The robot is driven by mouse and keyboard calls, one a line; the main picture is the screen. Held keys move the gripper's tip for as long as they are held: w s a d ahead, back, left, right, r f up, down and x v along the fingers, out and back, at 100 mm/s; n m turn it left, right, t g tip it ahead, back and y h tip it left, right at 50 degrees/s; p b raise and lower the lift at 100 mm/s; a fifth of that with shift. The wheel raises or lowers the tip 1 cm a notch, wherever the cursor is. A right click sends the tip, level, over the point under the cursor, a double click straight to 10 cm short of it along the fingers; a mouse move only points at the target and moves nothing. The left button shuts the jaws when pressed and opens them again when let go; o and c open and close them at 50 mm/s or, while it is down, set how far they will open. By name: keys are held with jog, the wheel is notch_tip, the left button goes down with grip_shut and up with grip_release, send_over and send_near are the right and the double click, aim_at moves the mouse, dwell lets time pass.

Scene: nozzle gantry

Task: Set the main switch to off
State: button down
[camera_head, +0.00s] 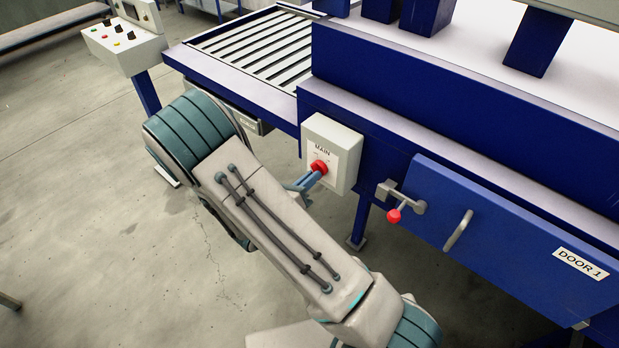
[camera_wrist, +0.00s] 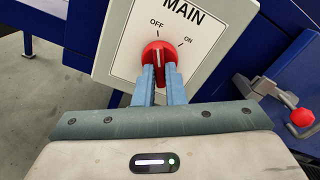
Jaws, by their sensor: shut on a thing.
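The main switch is a red rotary knob (camera_wrist: 157,52) on a light grey box (camera_head: 345,150) marked MAIN; the knob also shows in the head view (camera_head: 319,167). In the wrist view, OFF is printed above the knob and ON to its upper right. A pale line on the knob points roughly up, near the OFF mark. My gripper (camera_wrist: 159,72) has its two blue-grey fingers shut on the knob, one on each side. It also shows in the head view (camera_head: 309,182).
Right of the box are a latch with a red ball (camera_head: 394,216) and a blue door (camera_head: 510,240) with a handle, marked DOOR 1. A roller conveyor (camera_head: 250,45) is behind. A control panel (camera_head: 122,40) stands at upper left. The floor at left is mostly clear.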

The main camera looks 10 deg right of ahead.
jog(key=c, duration=1.5)
grip_release()
jog(key=shift+a, duration=0.1)
jog(key=b+v, duration=0.3)
jog(key=v, duration=1)
jog(key=shift+s+a, duration=0.3)
jog(key=s+d+r+m+g+y, duration=0.35)
jog(key=d+m+g, duration=0.25)
jog(key=m, duration=0.2)
jog(key=s+d+r+m+g+y, duration=0.2)
jog(key=s+d+r+m+g, duration=0.15)
jog(key=d+m+g, duration=0.4)
jog(key=s+r+m+t+y, duration=0.5)
jog(key=r+m+y, duration=0.3)
jog(key=m, duration=0.8)
jog(key=shift+a+t+y, duration=0.5)
jog(key=shift+t+y, duration=0.05)
jog(key=shift+t, duration=0.2)
